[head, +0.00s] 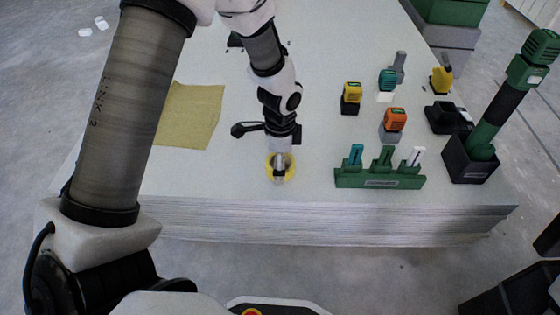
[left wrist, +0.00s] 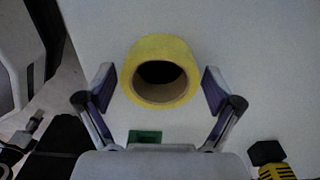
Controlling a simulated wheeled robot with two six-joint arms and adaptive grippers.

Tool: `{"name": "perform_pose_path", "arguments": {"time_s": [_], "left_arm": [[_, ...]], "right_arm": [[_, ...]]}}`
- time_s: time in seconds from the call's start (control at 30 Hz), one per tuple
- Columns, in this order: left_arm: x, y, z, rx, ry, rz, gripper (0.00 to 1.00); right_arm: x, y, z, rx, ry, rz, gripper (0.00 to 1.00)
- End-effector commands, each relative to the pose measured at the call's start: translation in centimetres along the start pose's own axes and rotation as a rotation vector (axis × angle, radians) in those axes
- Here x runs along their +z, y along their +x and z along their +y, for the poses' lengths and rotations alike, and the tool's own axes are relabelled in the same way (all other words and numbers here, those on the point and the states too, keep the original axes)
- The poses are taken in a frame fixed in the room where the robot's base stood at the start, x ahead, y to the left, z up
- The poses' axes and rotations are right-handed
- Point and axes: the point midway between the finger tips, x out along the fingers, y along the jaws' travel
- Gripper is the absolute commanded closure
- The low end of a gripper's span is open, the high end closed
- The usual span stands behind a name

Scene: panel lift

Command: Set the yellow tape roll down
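The yellow tape roll (head: 269,168) is near the front edge of the pale stacked panels (head: 215,187), and looks to rest flat there. In the left wrist view the roll (left wrist: 130,85) shows its brown core and dark hole. My left gripper (left wrist: 159,88) points down over it, with one finger on each side. The fingers are apart, and thin pale gaps seem to show between pads and roll. In the head view a fingertip covers part of the roll. My right gripper is in neither view.
A green rack (head: 380,181) stands right of the roll. Yellow (head: 351,92), teal (head: 387,77) and orange (head: 394,119) tools stand behind it. A tall green tool in a black holder (head: 472,162) is far right.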

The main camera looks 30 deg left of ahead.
Motion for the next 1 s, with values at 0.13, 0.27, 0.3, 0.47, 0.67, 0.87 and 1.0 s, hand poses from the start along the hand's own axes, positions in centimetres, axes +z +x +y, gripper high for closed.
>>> {"name": "perform_pose_path", "arguments": {"time_s": [0.13, 0.27, 0.3, 0.47, 0.67, 0.87, 1.0], "left_arm": [[0.0, 0.0, 0.0, 0.000, 0.000, 0.000, 0.01], [0.0, 0.0, 0.0, 0.000, 0.000, 0.000, 0.01], [0.0, -0.1, 0.0, -0.001, 0.000, 0.000, 0.01], [-0.1, -2.1, -0.1, -0.003, 0.000, 0.002, 0.01], [-0.1, -7.5, -0.1, -0.004, 0.000, 0.002, 0.01], [0.0, -11.6, 0.0, -0.002, 0.000, 0.001, 0.01], [0.0, -12.4, 0.0, -0.001, 0.000, 0.000, 0.01]], "right_arm": [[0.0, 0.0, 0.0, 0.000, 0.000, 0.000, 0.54], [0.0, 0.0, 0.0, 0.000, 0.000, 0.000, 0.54], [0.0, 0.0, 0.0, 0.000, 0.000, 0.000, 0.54], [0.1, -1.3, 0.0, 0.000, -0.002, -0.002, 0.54], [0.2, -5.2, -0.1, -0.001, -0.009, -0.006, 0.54], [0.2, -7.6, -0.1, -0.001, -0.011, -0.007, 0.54], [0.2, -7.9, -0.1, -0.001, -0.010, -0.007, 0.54]]}}
